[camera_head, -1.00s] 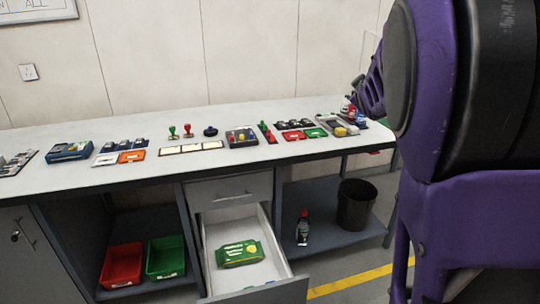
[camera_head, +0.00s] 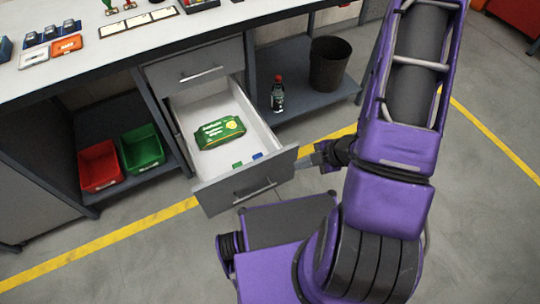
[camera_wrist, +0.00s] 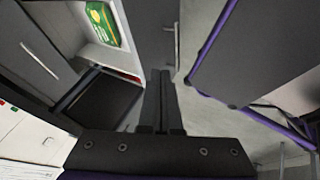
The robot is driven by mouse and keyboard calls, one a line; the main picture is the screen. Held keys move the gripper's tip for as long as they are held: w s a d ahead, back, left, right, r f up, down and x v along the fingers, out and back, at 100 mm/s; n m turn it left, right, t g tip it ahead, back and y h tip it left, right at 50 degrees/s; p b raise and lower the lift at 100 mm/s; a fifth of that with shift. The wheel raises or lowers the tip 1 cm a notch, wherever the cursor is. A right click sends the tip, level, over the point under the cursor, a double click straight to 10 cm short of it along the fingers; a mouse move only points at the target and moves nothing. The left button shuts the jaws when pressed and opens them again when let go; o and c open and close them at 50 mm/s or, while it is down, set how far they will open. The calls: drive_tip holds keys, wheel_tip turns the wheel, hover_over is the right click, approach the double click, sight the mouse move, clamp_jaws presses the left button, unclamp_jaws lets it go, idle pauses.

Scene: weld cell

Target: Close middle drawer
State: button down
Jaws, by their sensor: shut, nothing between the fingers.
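The middle drawer (camera_head: 245,188) stands pulled out below a closed top drawer, its grey front with a bar handle facing me. A green packet (camera_head: 220,132) and small blue and green items lie inside it. My gripper (camera_head: 304,161) is shut and empty, at the right end of the drawer front; I cannot tell whether it touches. In the wrist view my gripper's closed fingers (camera_wrist: 160,75) point at the grey drawer front (camera_wrist: 152,30), with the green packet (camera_wrist: 103,22) behind it to the left.
The closed top drawer (camera_head: 195,65) sits under the worktop. Red (camera_head: 99,166) and green (camera_head: 142,148) bins stand on the left shelf. A bottle (camera_head: 278,95) and a black waste bin (camera_head: 329,64) stand on the right shelf. My base is close in front of the drawer.

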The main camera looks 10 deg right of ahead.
drive_tip(key=b, duration=0.2)
approach(265, 165)
wheel_tip(265, 165, down, 4)
drive_tip(key=a, duration=0.2)
drive_tip(key=shift+w, duration=0.8)
